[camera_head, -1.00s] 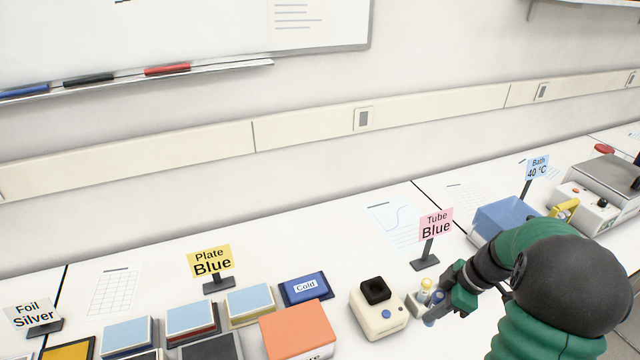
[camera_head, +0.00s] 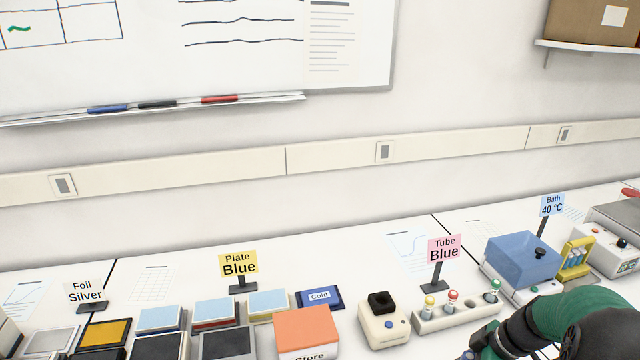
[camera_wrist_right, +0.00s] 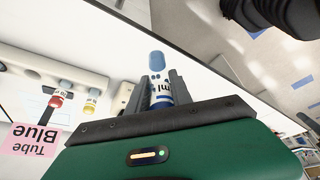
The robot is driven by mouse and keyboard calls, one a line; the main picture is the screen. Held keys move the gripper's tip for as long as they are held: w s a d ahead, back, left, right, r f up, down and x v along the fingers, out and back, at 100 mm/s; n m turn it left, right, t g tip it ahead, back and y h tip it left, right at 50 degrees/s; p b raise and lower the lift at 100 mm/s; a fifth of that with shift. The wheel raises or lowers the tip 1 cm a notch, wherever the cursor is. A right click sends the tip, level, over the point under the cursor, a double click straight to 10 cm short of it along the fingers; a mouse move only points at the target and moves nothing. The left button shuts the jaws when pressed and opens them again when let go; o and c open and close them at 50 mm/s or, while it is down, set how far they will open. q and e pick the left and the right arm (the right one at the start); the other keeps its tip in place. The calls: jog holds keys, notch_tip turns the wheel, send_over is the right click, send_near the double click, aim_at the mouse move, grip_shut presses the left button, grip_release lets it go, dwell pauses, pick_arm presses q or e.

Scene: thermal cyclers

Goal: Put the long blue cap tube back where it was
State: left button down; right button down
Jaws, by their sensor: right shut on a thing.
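My right gripper (camera_wrist_right: 160,85) is shut on the long blue cap tube (camera_wrist_right: 156,62), with the blue cap and printed label showing between the fingers in the wrist view. In the head view the right arm (camera_head: 560,325) comes in at the lower right, and its gripper is mostly cut off at the bottom edge. The white tube rack (camera_head: 440,324) stands behind it with yellow, red and green capped tubes upright and a gap between the red and green ones. The pink Tube Blue sign (camera_head: 444,250) stands behind the rack. My left gripper is not in view.
A white device with a black top (camera_head: 383,322) stands left of the rack. The blue-lidded bath (camera_head: 523,258) and a yellow rack (camera_head: 577,258) are to the right. An orange box (camera_head: 305,328) and several plates lie further left.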

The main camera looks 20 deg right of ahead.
jog(key=w+a+m+h, duration=0.1)
jog(key=w+a, duration=0.3)
jog(key=a, duration=0.4)
jog(key=w+a+m+h, duration=0.1)
jog(key=w+a+m, duration=0.3)
jog(key=a, duration=0.4)
jog(key=w+a+m+t, duration=0.1)
jog(key=w+a+m, duration=0.1)
jog(key=a, duration=0.7)
jog(key=shift+w+f+m+h+p, duration=0.2)
jog(key=shift+w+m+h+p, duration=0.2)
jog(key=shift+w, duration=0.5)
